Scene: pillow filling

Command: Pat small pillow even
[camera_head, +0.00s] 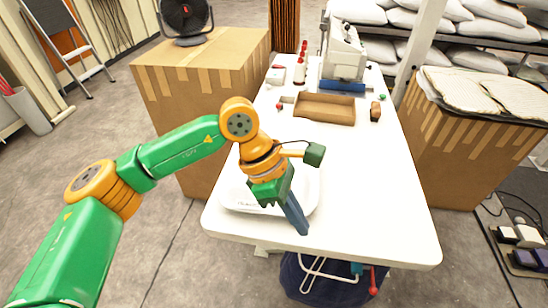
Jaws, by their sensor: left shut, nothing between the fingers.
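The small white pillow (305,188) lies flat at the near left part of the white table, with dark print near its left edge. My left gripper (301,228) comes down over it, fingers shut and empty, pointing toward the table. The gripper and wrist hide the pillow's middle. I cannot tell whether the fingertips touch the pillow. My right gripper is not in view.
The white table (390,205) is clear to the right. A brown tray (324,108), a sewing machine (344,55) and red-capped bottles (300,68) stand at the far end. Large cardboard boxes (196,75) flank the table.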

